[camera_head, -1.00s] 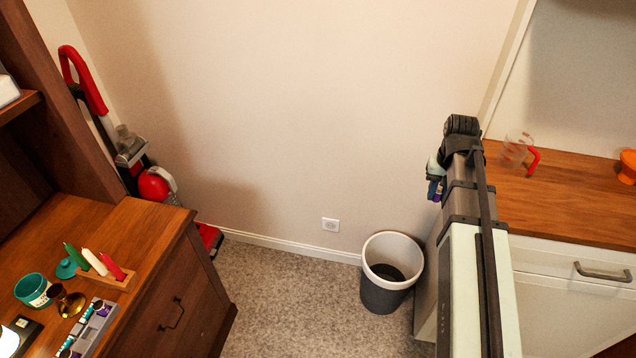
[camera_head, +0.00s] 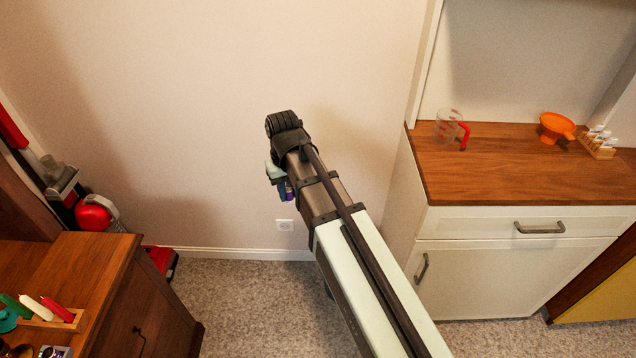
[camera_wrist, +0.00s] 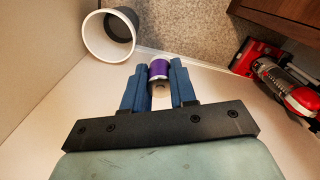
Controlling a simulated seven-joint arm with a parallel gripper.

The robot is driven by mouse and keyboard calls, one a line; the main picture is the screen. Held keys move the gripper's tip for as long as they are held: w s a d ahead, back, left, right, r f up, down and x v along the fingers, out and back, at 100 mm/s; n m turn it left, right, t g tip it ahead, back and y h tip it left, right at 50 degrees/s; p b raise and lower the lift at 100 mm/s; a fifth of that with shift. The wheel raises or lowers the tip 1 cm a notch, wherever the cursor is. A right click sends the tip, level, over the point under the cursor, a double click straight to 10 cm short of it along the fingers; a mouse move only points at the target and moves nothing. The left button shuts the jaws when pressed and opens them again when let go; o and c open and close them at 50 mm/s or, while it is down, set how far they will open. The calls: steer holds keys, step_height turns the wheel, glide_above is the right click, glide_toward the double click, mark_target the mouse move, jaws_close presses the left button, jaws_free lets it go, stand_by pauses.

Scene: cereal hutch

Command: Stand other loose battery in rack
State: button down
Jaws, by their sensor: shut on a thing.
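My gripper (camera_wrist: 159,82) is shut on a purple battery (camera_wrist: 159,68) with pale ends, held between its two blue fingers in the wrist view. In the head view my gripper (camera_head: 279,186) hangs at the arm's end in front of the bare wall, with a bit of purple showing. A small part of the grey battery rack (camera_head: 56,352) shows at the bottom left edge, on the brown wooden desk. The rest of the rack is cut off, so its slots cannot be seen. The gripper is far from the rack.
The brown desk (camera_head: 92,258) also bears a candle holder (camera_head: 50,322). A red vacuum cleaner (camera_head: 95,213) stands behind it. At right, a wooden counter (camera_head: 490,180) holds a measuring jug (camera_head: 448,128), an orange funnel (camera_head: 556,127) and a bottle rack (camera_head: 598,150). A bin (camera_wrist: 108,35) stands on the floor.

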steer(key=s+a+n, duration=0.3)
steer(key=s+a, duration=0.4)
steer(key=a, duration=0.6)
steer(key=s+a+n, duration=0.3)
steer(key=s+a, duration=1.5)
steer(key=s, duration=0.2)
steer(key=s+a+n, duration=0.3)
steer(key=s+a, duration=1.4)
steer(key=s, duration=0.4)
steer(key=shift+a+r+n, duration=0.35)
steer(key=shift+a+n, duration=0.05)
steer(key=shift+f, duration=0.1)
steer(key=shift+f, duration=3.05)
steer(key=shift+f, duration=0.85)
